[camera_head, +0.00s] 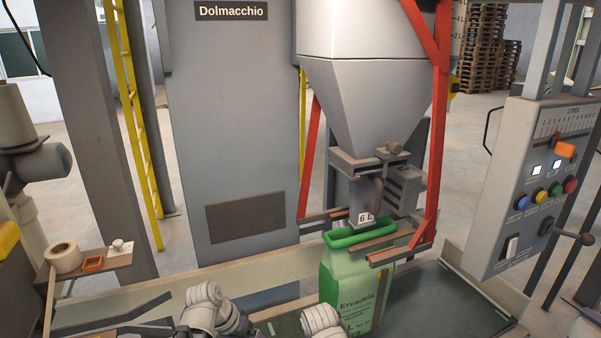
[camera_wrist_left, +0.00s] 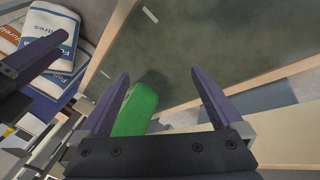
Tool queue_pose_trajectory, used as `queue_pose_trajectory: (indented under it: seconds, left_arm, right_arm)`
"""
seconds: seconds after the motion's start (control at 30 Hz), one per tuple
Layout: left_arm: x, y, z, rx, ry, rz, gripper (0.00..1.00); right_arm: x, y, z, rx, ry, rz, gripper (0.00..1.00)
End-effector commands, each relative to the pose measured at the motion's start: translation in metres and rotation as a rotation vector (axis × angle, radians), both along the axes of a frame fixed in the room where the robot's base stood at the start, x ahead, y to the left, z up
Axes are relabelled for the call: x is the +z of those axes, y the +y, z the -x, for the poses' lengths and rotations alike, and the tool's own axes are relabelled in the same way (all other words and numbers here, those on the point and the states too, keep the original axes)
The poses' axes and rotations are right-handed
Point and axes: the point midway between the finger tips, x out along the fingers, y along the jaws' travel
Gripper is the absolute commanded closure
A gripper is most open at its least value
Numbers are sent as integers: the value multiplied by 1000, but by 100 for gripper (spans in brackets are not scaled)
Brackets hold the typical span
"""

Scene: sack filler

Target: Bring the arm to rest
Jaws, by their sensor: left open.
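My left gripper (camera_wrist_left: 160,73) is open in the left wrist view, its two dark purple fingers apart with nothing gripped between them. A green rounded thing (camera_wrist_left: 136,108) shows beside and below the left finger; I cannot tell what it is.
A grey hopper (camera_head: 365,90) hangs in a red frame (camera_head: 440,120). A control panel (camera_head: 535,180) with coloured buttons stands at right. A small shelf (camera_head: 100,275) with a tape roll (camera_head: 63,257) is at left. Folded printed sacks (camera_wrist_left: 45,45) lie at upper left in the wrist view.

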Motion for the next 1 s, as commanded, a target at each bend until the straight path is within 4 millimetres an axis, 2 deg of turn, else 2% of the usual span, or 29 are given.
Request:
queue_pose_trajectory:
  seconds: [0.1,0.27,0.3,0.4,0.6,0.7,0.83,1.0]
  left_arm:
    - [-13,21,16,136,71,-169,0]
    - [-19,51,29,323,106,-370,0]
    - [-7,43,32,308,109,-388,0]
    - [11,16,43,228,117,-413,0]
    - [39,-29,67,89,129,-470,0]
    - [49,-44,77,37,133,-493,0]
    - [54,-55,85,-1,134,-511,0]
    - [53,-57,87,-9,135,-516,0]
  right_arm:
    - [0,0,0,0,0,0,50]
    - [0,0,0,0,0,0,50]
    - [12,0,0,0,0,0,50]
    - [30,0,0,0,0,0,50]
    - [57,0,0,0,0,0,50]
    - [67,0,0,0,0,0,50]
    - [72,0,0,0,0,0,50]
    - [71,0,0,0,0,0,50]
